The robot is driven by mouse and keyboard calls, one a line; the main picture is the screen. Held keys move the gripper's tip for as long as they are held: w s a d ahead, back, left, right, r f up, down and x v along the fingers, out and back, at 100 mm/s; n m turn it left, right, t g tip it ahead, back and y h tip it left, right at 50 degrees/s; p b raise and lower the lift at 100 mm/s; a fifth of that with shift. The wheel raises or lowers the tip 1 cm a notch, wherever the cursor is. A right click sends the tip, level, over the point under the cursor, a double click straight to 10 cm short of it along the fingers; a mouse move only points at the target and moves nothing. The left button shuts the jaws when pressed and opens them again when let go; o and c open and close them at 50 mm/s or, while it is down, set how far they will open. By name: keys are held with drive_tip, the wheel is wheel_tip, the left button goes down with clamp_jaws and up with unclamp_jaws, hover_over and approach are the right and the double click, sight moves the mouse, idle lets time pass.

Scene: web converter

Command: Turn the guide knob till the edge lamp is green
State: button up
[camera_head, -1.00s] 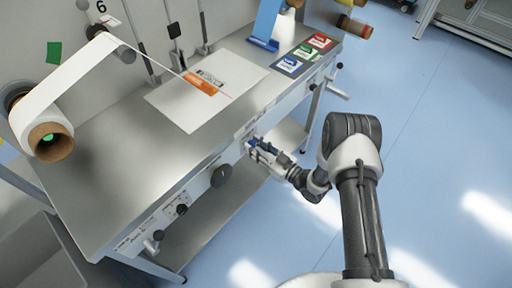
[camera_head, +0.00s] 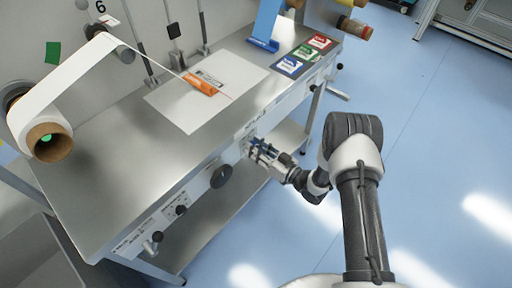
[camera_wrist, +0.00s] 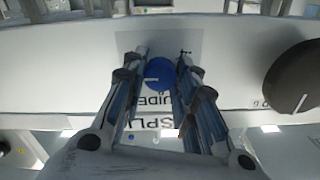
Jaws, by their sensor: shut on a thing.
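The guide knob (camera_wrist: 160,74) is blue and round with a pale pointer line, on the front panel of the machine table; part of the word GUIDE shows by it in the wrist view. My gripper (camera_wrist: 163,56) has one finger on each side of the knob and is shut on it. In the head view my gripper (camera_head: 254,146) reaches the front panel from the right and hides most of the knob. I cannot make out the edge lamp or its colour in either view.
A larger dark knob (camera_head: 221,176) sits left of my gripper, also in the wrist view (camera_wrist: 300,82). Smaller knobs (camera_head: 180,210) are farther left.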

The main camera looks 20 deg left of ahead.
drive_tip(key=o, duration=1)
drive_tip(key=shift+o, duration=0.2)
drive_tip(key=v, duration=1.2)
